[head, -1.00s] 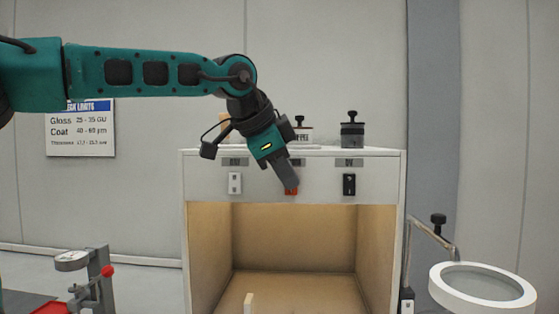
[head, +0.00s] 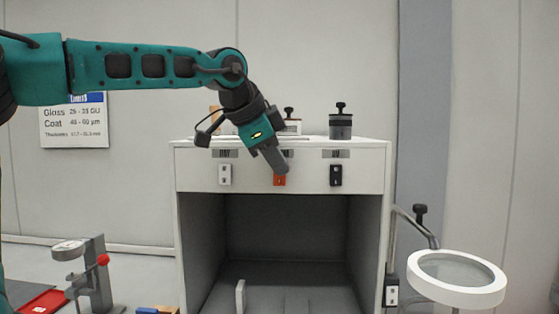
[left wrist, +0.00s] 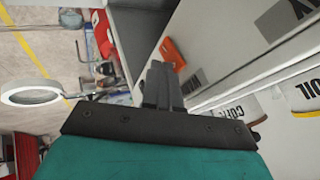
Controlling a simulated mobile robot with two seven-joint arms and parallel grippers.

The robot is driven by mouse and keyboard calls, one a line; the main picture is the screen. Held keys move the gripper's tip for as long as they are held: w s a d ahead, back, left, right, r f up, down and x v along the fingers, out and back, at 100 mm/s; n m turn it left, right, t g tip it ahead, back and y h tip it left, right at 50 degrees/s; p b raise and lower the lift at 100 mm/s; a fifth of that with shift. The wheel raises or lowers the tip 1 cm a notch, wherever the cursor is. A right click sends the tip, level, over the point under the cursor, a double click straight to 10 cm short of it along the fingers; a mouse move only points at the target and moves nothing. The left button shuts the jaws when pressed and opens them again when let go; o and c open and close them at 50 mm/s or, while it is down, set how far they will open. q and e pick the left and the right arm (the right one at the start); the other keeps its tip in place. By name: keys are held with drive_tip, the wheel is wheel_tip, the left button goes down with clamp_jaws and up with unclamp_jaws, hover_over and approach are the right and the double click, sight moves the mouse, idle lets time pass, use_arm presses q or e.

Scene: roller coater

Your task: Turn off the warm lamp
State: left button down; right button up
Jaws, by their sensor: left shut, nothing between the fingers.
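The light cabinet (head: 205,184) stands in the middle of the head view, and its inside is dark grey and unlit. Its front panel carries a white switch (head: 225,175), a red switch (head: 279,180) and a black switch (head: 336,175). The red switch also shows in the left wrist view (left wrist: 172,54). My left gripper (head: 281,168) is shut and empty, with its tip just above the red switch; I cannot tell whether it touches. The label above the red switch is partly hidden by the gripper. My right gripper is not in view.
A ring magnifier lamp (head: 490,291) stands at the right of the cabinet. A black-topped jar (head: 341,122) stands on the cabinet top. A grey stand with a red knob (head: 103,259) is at the lower left. The space before the panel is free.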

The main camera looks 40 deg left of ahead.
use_arm(q)
drive_tip(key=shift+a, duration=0.35)
drive_tip(key=shift+r+p, duration=0.5)
drive_tip(key=shift+r, duration=0.25)
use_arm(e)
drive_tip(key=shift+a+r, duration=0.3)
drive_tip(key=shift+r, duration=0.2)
use_arm(q)
drive_tip(key=shift+s, duration=0.1)
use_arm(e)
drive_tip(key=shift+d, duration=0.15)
